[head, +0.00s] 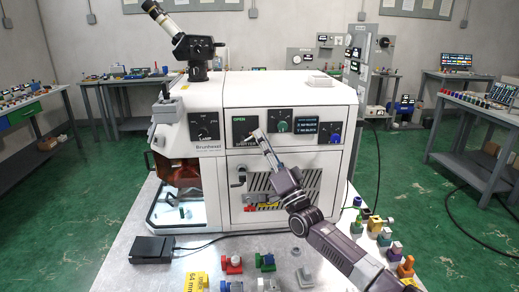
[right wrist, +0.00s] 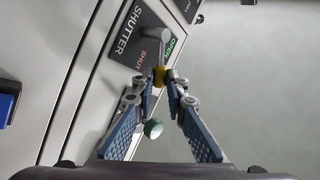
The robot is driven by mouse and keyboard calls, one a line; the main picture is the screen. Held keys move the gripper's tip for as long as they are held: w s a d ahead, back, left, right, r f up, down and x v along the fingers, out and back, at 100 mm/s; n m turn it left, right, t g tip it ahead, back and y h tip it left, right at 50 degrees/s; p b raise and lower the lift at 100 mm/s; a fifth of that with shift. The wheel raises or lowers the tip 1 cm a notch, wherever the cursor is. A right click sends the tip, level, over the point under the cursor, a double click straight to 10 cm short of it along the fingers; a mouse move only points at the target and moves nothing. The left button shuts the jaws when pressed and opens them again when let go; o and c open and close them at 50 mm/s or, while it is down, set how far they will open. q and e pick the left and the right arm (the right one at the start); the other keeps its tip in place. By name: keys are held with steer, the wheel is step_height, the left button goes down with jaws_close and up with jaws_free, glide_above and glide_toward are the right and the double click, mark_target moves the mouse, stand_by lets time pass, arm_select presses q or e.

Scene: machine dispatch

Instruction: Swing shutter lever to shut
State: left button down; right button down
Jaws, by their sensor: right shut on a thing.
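The shutter panel (head: 239,122) is a dark plate on the upper front of the white machine (head: 290,92). It is marked OPEN in green at its upper left in the head view. In the right wrist view the words SHUTTER, SHUT and OPEN show around the grey shutter lever (right wrist: 152,36). The lever's exact angle is hard to tell. My left gripper is not in view.
Right of the shutter panel are a green knob (head: 282,126) and a display (head: 306,126). A lamp knob panel (head: 204,126) is to the left. Below are a handle (head: 238,177) and a vented grille. Several small coloured parts and a black box (head: 153,250) lie on the table.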

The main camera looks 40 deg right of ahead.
steer(key=shift+f+m+g+h+b, duration=0.1)
steer(key=shift+f+m+h+b, duration=0.5)
steer(key=shift+m+h, duration=0.85)
steer(key=shift+f+m+g+h+b, duration=0.15)
steer(key=shift+m+h+b, duration=0.75)
steer(key=shift+m+h, duration=0.6)
steer(key=shift+f+m+g+h+b, duration=0.1)
steer(key=shift+f+m+h+b, duration=0.5)
steer(key=shift+m+h, duration=0.85)
steer(key=shift+d+r+m, duration=0.1)
steer(key=shift+r+m, duration=0.1)
steer(key=shift+m, duration=0.2)
steer(key=c, duration=1.9)
jaws_free()
steer(key=shift+c, duration=0.2)
steer(key=shift+y, duration=0.3)
steer(key=shift+s, duration=0.1)
steer(key=v, duration=1.2)
steer(key=shift+f, duration=0.1)
